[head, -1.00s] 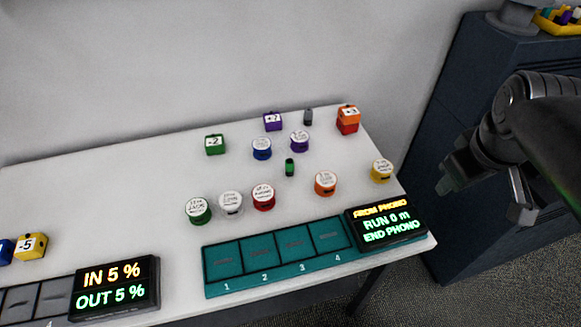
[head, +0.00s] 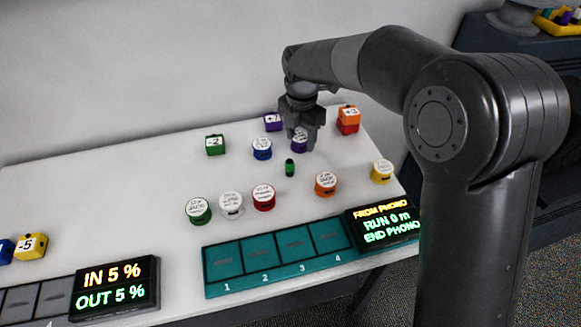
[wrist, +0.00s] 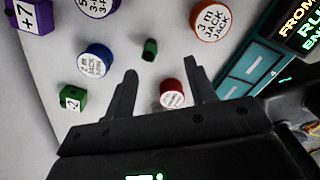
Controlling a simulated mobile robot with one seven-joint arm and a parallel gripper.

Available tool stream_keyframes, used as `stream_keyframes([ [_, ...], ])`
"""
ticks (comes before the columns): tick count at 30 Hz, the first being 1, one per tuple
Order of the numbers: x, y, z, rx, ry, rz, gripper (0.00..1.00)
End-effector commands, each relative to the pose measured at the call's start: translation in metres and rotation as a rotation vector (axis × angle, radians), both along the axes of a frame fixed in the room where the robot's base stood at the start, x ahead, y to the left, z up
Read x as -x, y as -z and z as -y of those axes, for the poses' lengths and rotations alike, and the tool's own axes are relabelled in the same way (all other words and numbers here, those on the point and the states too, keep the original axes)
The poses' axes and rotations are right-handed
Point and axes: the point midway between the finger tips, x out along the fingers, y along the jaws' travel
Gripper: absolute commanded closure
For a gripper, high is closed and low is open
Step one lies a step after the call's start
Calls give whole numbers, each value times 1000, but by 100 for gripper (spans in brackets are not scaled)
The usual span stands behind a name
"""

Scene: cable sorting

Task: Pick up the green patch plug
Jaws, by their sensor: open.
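The green patch plug (head: 290,167) is a small dark-topped green cylinder upright on the white table, near the middle of the loose pieces. In the wrist view the plug (wrist: 149,50) shows just beyond my fingertips, between their lines and nearer the left finger. My gripper (head: 303,142) points down above the back of the table, behind and a little right of the plug in the head view. Its jaws (wrist: 160,72) are open and empty, apart from the plug. My gripper partly hides a purple round reel (head: 299,146).
Round reels stand around: blue (head: 262,149), red (head: 263,197), orange (head: 325,183), white (head: 231,204) and green (head: 198,210). A green cube (head: 215,145) is at back left. A teal tray (head: 273,281) with numbered slots and a display (head: 386,223) lie in front.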

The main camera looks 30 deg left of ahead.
Motion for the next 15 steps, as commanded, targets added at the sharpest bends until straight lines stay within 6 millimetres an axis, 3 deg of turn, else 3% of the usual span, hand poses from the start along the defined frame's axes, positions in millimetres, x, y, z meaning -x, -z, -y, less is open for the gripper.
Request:
stream_keyframes([
  [4,5,14,-19,6,-100,-17,49],
  [15,6,65,-21,9,-115,-19,49],
])
